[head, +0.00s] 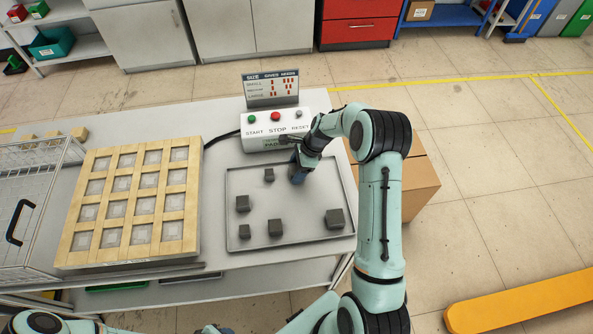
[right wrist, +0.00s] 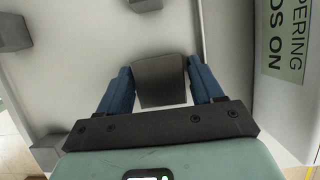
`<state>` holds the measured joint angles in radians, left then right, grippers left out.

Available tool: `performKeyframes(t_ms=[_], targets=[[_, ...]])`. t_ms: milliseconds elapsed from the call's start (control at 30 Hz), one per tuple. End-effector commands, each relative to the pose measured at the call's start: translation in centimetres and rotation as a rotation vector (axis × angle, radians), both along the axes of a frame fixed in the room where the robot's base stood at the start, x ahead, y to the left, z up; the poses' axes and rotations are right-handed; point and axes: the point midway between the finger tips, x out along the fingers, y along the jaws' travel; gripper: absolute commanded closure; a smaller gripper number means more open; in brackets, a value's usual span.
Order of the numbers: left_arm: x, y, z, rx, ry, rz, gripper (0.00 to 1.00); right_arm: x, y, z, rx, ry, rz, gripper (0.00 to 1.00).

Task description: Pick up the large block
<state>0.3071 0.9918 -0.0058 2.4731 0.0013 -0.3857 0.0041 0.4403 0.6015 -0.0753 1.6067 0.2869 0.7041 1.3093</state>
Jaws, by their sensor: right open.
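My right gripper (head: 297,177) is low over the right part of a grey tray (head: 300,255) on the table. In the right wrist view, its blue fingers (right wrist: 163,88) stand open on either side of a dark grey block (right wrist: 163,72), very close to its sides. In the head view the gripper hides this block. Other dark blocks of different sizes lie in the tray. The biggest in plain sight is at the right front (head: 334,219). A small one (head: 269,174) lies left of the gripper.
A control box (head: 275,128) with buttons and a sign stands behind the tray. A wooden grid of pads (head: 135,200) and a wire basket (head: 30,215) are to the left. A cardboard box (head: 415,185) stands beyond the table's right edge. More blocks (head: 242,203) lie at the tray's left.

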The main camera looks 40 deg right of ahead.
Motion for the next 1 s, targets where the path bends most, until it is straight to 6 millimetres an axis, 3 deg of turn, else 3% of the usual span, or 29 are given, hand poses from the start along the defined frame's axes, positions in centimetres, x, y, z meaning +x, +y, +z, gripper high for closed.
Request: performKeyframes(t_ms=[167,367,400,767,1000], targets=[[0.0,0.0,0.0,0.0,0.0,0.0,0.57,0.0,0.0,0.0,0.0,-0.001,0.0,0.34],[0.0,0.0,0.0,0.0,0.0,0.0,0.57,0.0,0.0,0.0,0.0,-0.001,0.0,0.96],[0.0,0.0,0.0,0.0,0.0,0.0,0.57,0.1,0.0,0.2,-0.001,-0.004,-0.001,1.0],[0.0,0.0,0.0,0.0,0.0,0.0,0.57,0.2,0.0,0.7,-0.002,-0.005,0.0,1.0],[0.3,0.0,0.3,0.0,-0.003,0.0,0.57,0.3,0.0,3.9,-0.003,-0.009,0.001,1.0]])
